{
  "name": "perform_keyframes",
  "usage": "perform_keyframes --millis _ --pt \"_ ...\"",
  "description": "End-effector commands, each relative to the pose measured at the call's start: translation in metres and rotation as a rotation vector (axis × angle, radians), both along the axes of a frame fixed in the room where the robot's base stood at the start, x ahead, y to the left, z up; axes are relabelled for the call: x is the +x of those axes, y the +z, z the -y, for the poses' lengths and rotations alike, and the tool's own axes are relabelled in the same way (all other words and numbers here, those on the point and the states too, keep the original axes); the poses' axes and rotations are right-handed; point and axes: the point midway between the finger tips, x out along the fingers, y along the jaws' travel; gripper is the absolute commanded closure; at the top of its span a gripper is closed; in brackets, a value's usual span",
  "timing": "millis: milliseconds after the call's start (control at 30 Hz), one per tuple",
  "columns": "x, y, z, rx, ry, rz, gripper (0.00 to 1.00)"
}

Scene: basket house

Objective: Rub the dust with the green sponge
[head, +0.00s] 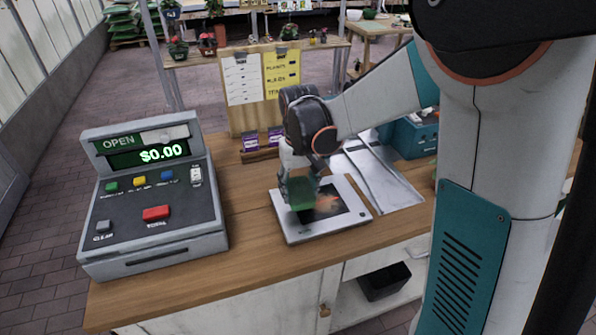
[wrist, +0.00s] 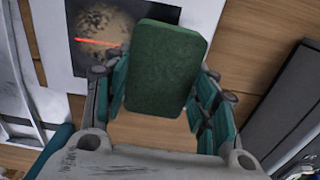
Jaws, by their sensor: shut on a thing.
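My gripper (wrist: 162,95) is shut on the green sponge (wrist: 165,62), which sits between its fingers. In the head view the sponge (head: 301,194) is over the left part of a white device with a dark glass panel (head: 290,232) on the wooden counter. I cannot tell whether the sponge touches the panel. The dust (wrist: 101,25) is a brown patch on the dark panel in the wrist view, to the upper left of the sponge. A red line crosses it. In the head view the gripper and sponge hide part of the panel.
A grey cash register (head: 155,200) reading $0.00 stands left of the device. Metal sheets (head: 384,180) lie to its right, with a teal box (head: 413,138) behind. Purple packets (head: 251,142) stand behind the device. Bare wooden counter (head: 240,235) lies between register and device.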

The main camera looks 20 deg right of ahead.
Motion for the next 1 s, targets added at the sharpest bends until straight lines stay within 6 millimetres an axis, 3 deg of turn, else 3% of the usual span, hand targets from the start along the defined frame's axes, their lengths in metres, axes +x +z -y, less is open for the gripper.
perform_keyframes --millis 500,1000 --pt "0.008 0.047 0.001 0.000 0.000 0.000 0.85" --pt "0.008 0.048 0.001 0.000 0.001 0.000 0.85"
